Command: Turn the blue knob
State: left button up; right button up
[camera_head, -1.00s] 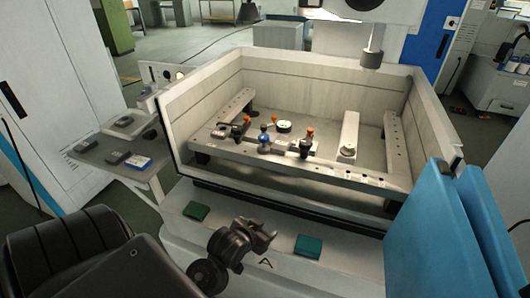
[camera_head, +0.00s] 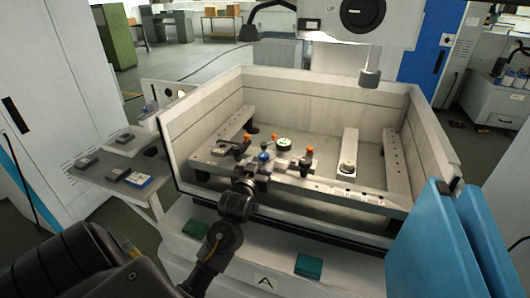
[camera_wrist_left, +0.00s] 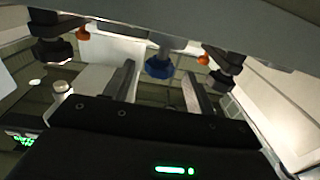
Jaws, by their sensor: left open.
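The blue knob (camera_head: 263,156) sits on the fixture bar across the front of the open machine tank. It also shows in the left wrist view (camera_wrist_left: 159,68), upper middle, lying between the lines of my two fingers. My left gripper (camera_head: 257,172) is just in front of the knob in the head view. Its fingers are apart and empty, with one on each side of the knob in the wrist view. I cannot tell whether either finger touches it. My right gripper is not in view.
Orange-topped clamps (camera_head: 247,137) (camera_head: 308,152) stand on both sides of the knob, and a round dial (camera_head: 284,144) lies behind it. The tank wall (camera_head: 190,135) surrounds the fixture. A green pad (camera_head: 195,229) and a teal pad (camera_head: 309,266) lie on the front ledge.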

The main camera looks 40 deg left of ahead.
aim_at(265, 153)
pick_arm(q)
jog(key=shift+p+x, duration=0.4)
jog(key=shift+x, duration=2.25)
jog(key=c, duration=1)
jog(key=shift+r+n+g+y+p, duration=0.15)
jog(key=shift+n+g+y+p, duration=0.45)
jog(key=shift+y, duration=0.4)
jog(key=shift+a+n+y+p, duration=0.1)
jog(key=shift+n+y+p, duration=0.25)
jog(key=shift+n+y, duration=0.05)
jog(key=shift+s+g+y, duration=0.1)
jog(key=shift+g+y, duration=0.2)
jog(key=shift+a, duration=0.1)
